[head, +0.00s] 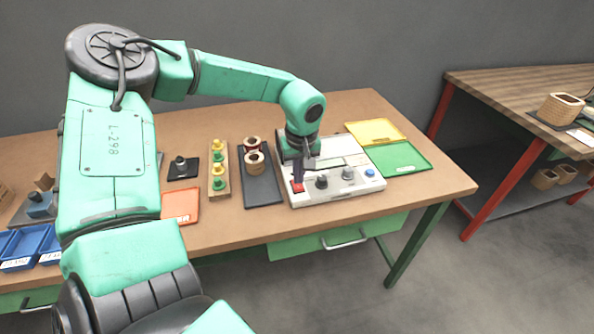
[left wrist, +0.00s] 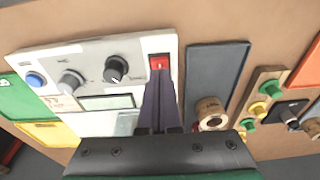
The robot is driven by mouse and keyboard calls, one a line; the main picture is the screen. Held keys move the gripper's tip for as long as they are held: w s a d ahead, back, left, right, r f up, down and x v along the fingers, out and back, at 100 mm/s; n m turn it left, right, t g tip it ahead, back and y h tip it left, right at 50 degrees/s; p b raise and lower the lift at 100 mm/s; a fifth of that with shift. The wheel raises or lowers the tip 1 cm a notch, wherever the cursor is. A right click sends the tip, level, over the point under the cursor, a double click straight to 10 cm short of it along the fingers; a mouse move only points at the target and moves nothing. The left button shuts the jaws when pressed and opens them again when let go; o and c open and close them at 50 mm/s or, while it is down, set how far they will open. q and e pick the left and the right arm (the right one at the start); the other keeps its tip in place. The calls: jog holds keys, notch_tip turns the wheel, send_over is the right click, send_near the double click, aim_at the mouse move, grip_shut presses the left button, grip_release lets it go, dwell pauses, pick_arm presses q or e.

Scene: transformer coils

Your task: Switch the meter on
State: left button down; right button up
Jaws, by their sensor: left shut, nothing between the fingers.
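The meter (head: 340,207) is a white box on the wooden bench, with a red switch (head: 297,187), two knobs and a blue button along its front. In the left wrist view the red switch (left wrist: 159,62) sits at the corner of the meter (left wrist: 140,45), beside a black knob (left wrist: 115,69). My left gripper (head: 298,176) is shut and empty, pointing down over the switch. In the left wrist view its closed fingertips (left wrist: 159,78) lie right beside the switch; I cannot tell if they touch it. The display is partly hidden by the gripper. My right gripper is not in view.
A dark tray (head: 262,190) with coils (head: 254,162) stands left of the meter. A stand of yellow and green pieces (head: 218,172) is further left. A green tray (head: 405,158) and a yellow tray (head: 375,132) lie on the right.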

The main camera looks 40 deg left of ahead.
aim_at(299, 187)
pick_arm(q)
jog(key=shift+f+b, duration=0.85)
dwell(0.7)
jog(key=shift+r+p, duration=2.15)
jog(key=shift+r, duration=1.45)
jog(key=shift+f, duration=0.1)
